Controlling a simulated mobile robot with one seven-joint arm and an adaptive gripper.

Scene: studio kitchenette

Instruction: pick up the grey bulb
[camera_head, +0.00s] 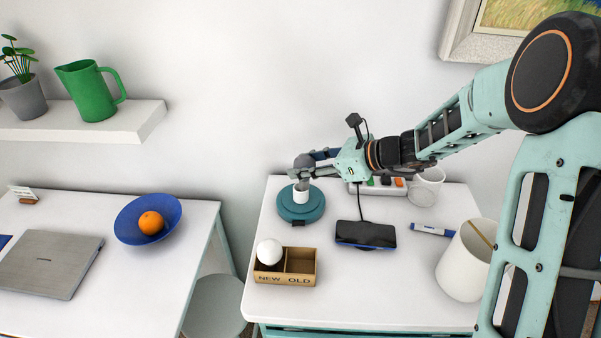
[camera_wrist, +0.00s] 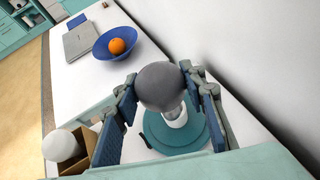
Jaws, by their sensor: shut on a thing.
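The grey bulb (camera_wrist: 160,86) is round and matte. My gripper (camera_wrist: 160,90) is shut on it, with one blue-padded finger on each side in the wrist view. In the head view my gripper (camera_head: 310,164) reaches in from the right and the grey bulb (camera_head: 303,161) shows at its fingertips. The bulb is directly above the white socket of a round teal lamp base (camera_head: 290,212). I cannot tell whether the bulb still touches the socket. The fingers hide part of the bulb in the head view.
A cardboard box (camera_head: 301,280) marked NEW and OLD holds a white bulb (camera_head: 269,251) in its left compartment; the right one looks empty. A phone (camera_head: 365,235), a marker (camera_head: 432,229), a power strip (camera_head: 384,187) and a white lampshade (camera_head: 465,262) stand nearby.

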